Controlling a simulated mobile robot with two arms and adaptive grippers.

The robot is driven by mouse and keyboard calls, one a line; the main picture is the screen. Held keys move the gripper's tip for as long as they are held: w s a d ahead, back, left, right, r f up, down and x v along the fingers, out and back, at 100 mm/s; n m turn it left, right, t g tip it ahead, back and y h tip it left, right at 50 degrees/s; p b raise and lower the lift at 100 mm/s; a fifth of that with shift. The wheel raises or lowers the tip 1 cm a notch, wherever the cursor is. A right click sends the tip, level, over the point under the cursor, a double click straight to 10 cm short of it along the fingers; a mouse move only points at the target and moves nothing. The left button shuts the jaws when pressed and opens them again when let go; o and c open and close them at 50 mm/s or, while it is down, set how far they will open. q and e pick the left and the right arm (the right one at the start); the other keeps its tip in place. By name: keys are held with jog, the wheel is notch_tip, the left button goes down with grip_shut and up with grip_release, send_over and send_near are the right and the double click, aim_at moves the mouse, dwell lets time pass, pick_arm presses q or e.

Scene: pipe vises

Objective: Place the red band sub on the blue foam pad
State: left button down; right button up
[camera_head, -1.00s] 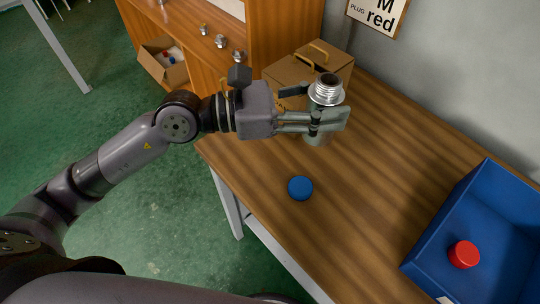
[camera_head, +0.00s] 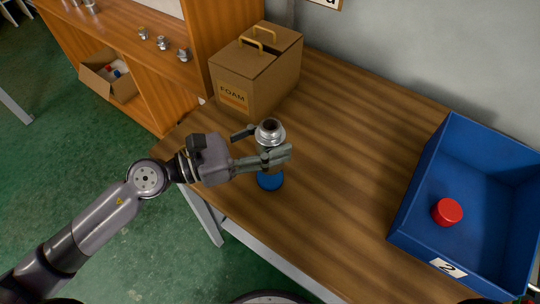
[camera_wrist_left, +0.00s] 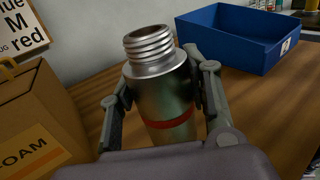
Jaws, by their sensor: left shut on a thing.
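The sub is a grey-green metal cylinder with a silver threaded top; its red band shows in the left wrist view (camera_wrist_left: 172,118). My left gripper (camera_head: 272,157) is shut on the sub (camera_head: 270,132) and holds it upright. The blue foam pad (camera_head: 270,181) is a small round disc on the wooden table, partly hidden behind the gripper and the sub. The sub is over or just behind the pad in the head view; whether it touches the pad is hidden. My right gripper is not in view.
A cardboard box marked FOAM (camera_head: 255,75) stands on the table (camera_head: 340,130) behind the gripper. A blue bin (camera_head: 410,205) marked 2 with a red cap (camera_head: 447,212) in it stands at the right. The table between is clear. An orange shelf (camera_head: 150,60) is at the left.

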pick_arm(q)
notch_tip(320, 180, down, 4)
jog(key=shift+r+b, duration=0.2)
jog(key=shift+b, duration=0.45)
jog(key=shift+f, duration=0.25)
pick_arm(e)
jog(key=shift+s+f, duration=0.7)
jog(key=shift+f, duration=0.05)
pick_arm(q)
jog(key=c, duration=1.3)
grip_release()
jog(key=shift+f, duration=0.2)
jog(key=o, duration=0.4)
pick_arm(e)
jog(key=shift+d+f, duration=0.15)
pick_arm(q)
jog(key=shift+o, duration=0.2)
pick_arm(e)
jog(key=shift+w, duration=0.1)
